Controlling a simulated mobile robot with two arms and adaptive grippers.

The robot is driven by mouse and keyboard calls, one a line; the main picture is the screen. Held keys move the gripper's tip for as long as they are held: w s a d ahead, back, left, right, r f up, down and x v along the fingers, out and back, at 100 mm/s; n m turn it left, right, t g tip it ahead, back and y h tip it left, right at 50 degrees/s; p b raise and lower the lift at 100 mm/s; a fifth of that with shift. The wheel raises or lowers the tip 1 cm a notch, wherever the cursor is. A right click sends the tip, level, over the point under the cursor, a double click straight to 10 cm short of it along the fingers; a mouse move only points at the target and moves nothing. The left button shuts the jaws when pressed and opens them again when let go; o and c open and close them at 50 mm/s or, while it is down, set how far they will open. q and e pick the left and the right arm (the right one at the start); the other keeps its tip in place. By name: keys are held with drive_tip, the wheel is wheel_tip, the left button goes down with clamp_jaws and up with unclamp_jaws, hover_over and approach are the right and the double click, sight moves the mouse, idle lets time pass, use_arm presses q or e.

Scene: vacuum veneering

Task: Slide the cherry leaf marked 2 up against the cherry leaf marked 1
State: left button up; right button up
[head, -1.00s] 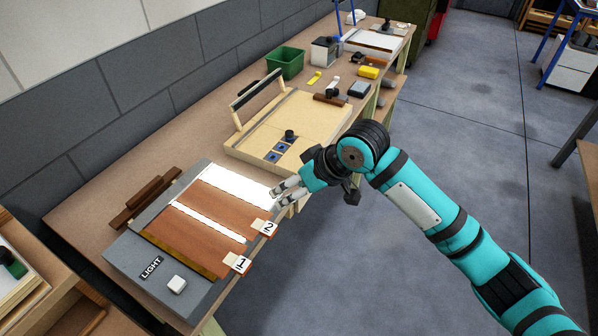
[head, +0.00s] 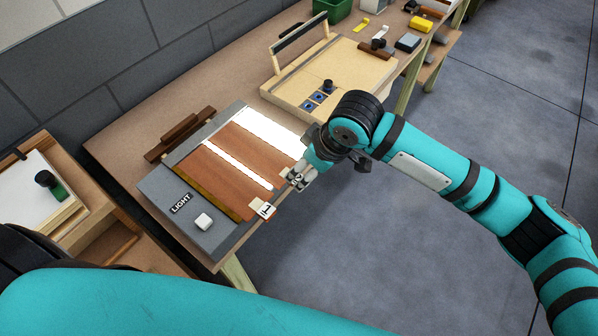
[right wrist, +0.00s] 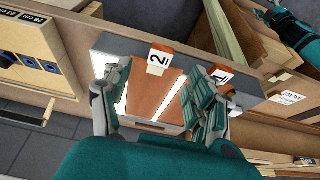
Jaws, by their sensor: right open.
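The cherry leaf marked 2 (head: 250,148) lies on the lit panel, with its tag (right wrist: 158,57) plain in the right wrist view and covered by my gripper in the head view. The cherry leaf marked 1 (head: 215,177) lies beside it, with its tag (head: 266,209) at the front edge. A bright strip of light (head: 238,166) separates the two leaves. My right gripper (head: 292,180) is open at the tagged end of leaf 2. In the right wrist view its fingers (right wrist: 157,82) are on either side of leaf 2; contact is unclear.
The grey light box (head: 182,222) has a white button (head: 204,221) and a LIGHT label. Dark wooden bars (head: 180,133) lie behind it. A wooden frame tray (head: 345,70) stands farther along the bench. Open floor lies right of the bench.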

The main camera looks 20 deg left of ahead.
sight(297, 178)
drive_tip(key=x, duration=0.4)
drive_tip(key=shift+a+f, duration=0.1)
drive_tip(key=shift+f, duration=0.05)
drive_tip(key=shift+p+x, duration=0.3)
drive_tip(key=shift+x, duration=0.55)
use_arm(q)
drive_tip(key=shift+w+r, duration=0.3)
drive_tip(key=shift+r, duration=0.15)
drive_tip(key=shift+s, duration=0.1)
use_arm(e)
drive_tip(key=c, duration=1.2)
drive_tip(key=shift+p, duration=0.4)
use_arm(q)
drive_tip(key=shift+r, duration=0.35)
